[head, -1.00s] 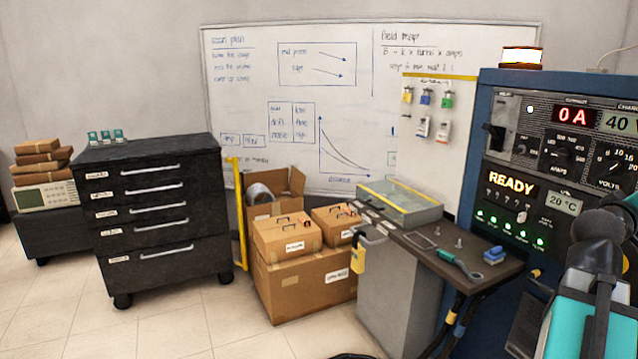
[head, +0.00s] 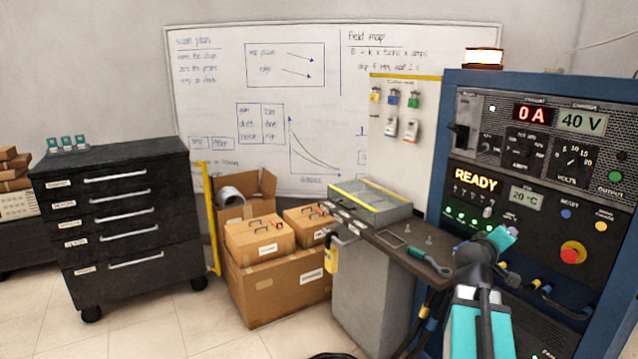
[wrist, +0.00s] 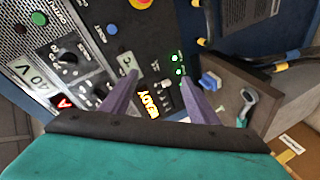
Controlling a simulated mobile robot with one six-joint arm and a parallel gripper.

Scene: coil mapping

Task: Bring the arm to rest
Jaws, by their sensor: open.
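My gripper (head: 508,236) is in front of the blue power-supply cabinet in the head view, at the right end of the small dark shelf. In the wrist view its two purple fingers (wrist: 153,82) stand apart with nothing between them. Beyond them lies the cabinet's control panel (wrist: 95,60), with its READY sign and dials. The gap between the fingertips and the panel is hard to judge. My teal and black arm rises from the bottom right of the head view and hides part of the cabinet.
The dark shelf (head: 385,240) bears a green-handled wrench (head: 428,262); a blue block (wrist: 210,82) shows on it in the wrist view. Cardboard boxes (head: 275,285) and a black drawer cabinet (head: 120,220) stand left. Pale floor (head: 170,320) in front is open.

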